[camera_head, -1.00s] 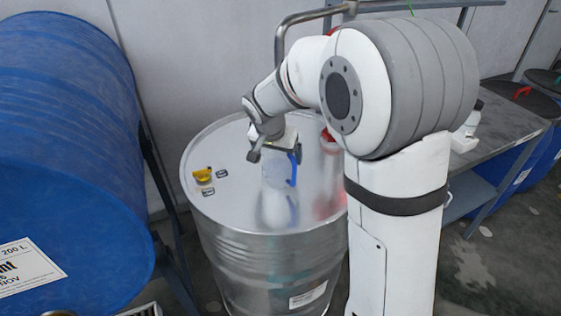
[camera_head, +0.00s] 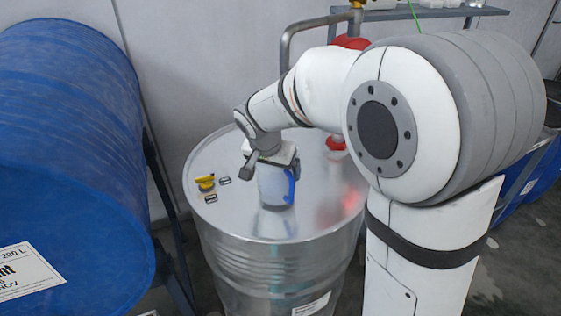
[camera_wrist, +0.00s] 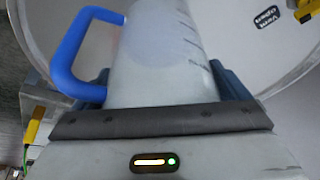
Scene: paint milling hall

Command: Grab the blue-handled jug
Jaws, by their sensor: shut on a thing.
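The jug (camera_head: 272,187) with the blue handle is a pale, translucent vessel at the top of the steel drum. Its blue handle (camera_head: 290,186) points right in the head view. In the wrist view the jug body (camera_wrist: 158,55) with dark graduation marks lies between the fingers, and the handle (camera_wrist: 70,52) is on the left. My gripper (camera_head: 270,160) is shut on the jug body from above. I cannot tell whether the jug's base touches the drum lid or hangs just above it.
The steel drum (camera_head: 235,222) has a yellow tap-like fitting (camera_head: 205,183) and small labels on its lid. A large blue drum (camera_head: 65,150) lies at the left. A red thing (camera_head: 336,142) is behind my wrist. A shelf (camera_head: 420,14) runs along the back wall.

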